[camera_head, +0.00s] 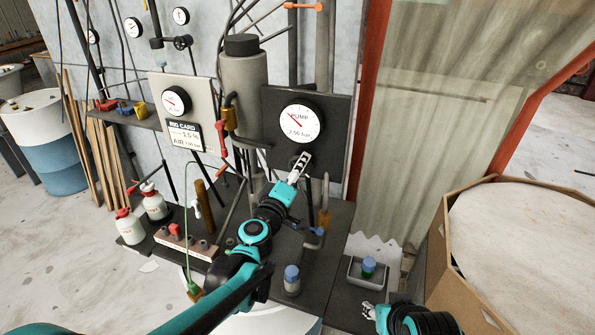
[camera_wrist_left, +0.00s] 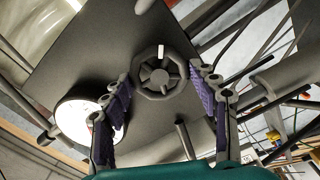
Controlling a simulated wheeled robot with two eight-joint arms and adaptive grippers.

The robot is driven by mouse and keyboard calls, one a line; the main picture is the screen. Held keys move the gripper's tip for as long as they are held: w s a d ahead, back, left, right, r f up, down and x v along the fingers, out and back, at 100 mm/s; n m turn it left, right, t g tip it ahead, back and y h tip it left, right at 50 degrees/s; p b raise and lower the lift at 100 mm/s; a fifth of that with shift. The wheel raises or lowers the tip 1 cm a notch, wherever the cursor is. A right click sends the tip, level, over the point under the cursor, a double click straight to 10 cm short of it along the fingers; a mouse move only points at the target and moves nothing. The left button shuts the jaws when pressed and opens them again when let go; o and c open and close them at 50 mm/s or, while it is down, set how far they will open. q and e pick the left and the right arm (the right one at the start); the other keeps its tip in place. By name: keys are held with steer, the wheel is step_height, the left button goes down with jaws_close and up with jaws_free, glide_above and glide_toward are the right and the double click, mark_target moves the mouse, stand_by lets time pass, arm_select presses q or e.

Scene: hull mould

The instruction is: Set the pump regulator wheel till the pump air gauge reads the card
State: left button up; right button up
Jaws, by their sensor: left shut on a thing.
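The pump air gauge (camera_head: 301,124) is a round white dial marked PUMP on a dark panel. Its needle points up-left and its figure looks like 2.50 bar. The rig card (camera_head: 186,135) hangs on the pale panel to the left; its AIR line is too small to read surely. The regulator wheel (camera_wrist_left: 160,76) is a dark spoked handwheel with a white mark at its rim, below the pump gauge. My left gripper (camera_head: 304,160) is shut on the wheel, one finger either side, as the left wrist view shows (camera_wrist_left: 165,90). My right gripper (camera_head: 369,311) is low at front right, its jaw state unclear.
A second gauge (camera_head: 176,102) sits above the card. A grey tray (camera_head: 366,277) with a blue-capped jar lies near my right gripper. Another blue-capped jar (camera_head: 292,280) stands on the dark bench. Pipes and hoses crowd around the panels. A large cardboard octagonal box stands right.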

arm_select(q)
steer(key=shift+n, duration=1.1)
steer(key=o, duration=1.2)
steer(key=shift+f, duration=0.1)
steer(key=shift+c, duration=0.2)
steer(key=v, duration=1.2)
